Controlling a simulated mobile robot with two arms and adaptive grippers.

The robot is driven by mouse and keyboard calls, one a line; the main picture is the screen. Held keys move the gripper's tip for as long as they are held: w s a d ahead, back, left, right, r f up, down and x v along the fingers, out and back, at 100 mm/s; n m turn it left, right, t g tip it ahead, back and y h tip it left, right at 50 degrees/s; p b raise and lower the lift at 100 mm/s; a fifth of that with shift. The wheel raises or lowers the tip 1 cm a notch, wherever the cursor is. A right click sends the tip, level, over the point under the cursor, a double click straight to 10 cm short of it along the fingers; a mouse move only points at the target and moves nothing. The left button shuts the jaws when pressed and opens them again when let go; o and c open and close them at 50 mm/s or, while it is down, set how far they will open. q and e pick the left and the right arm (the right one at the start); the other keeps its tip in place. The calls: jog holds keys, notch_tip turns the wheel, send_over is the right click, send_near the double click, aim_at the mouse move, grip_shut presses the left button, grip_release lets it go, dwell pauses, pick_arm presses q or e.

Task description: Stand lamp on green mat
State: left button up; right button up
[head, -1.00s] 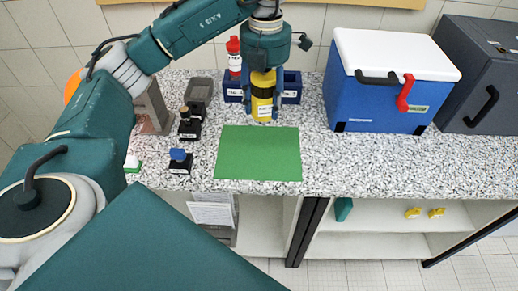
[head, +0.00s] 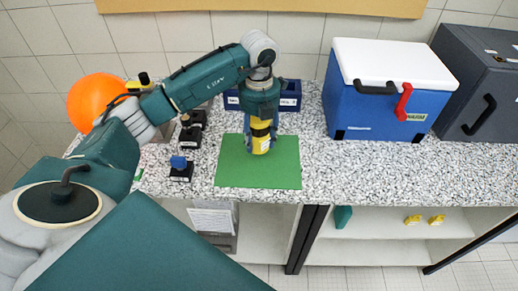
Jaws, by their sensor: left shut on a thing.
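The green mat (head: 232,170) lies flat on the speckled counter. The lamp, a yellow cylinder with a black band (head: 261,146), is upright over the middle of the mat. My left gripper (head: 261,138) comes down from above and is shut around the lamp, with a finger on each side. The lamp's top is hidden by the gripper. I cannot tell for certain whether its base touches the mat. My right gripper is not in view.
A blue rack (head: 291,96) stands behind the mat. A blue cooler with a white lid (head: 375,105) and a dark box (head: 490,85) stand right. Small stamp-like items (head: 180,170) sit left of the mat. An orange ball (head: 97,100) is far left. Counter right of the mat is clear.

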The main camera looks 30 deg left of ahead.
pick_arm(q)
notch_tip(320, 180, down, 6)
jog(key=shift+r+p, duration=0.1)
jog(key=shift+p, duration=0.6)
jog(key=shift+f, duration=0.2)
jog(key=o, duration=1.2)
jog(key=shift+f, duration=0.2)
jog(key=o, duration=0.4)
jog(key=shift+r, duration=0.2)
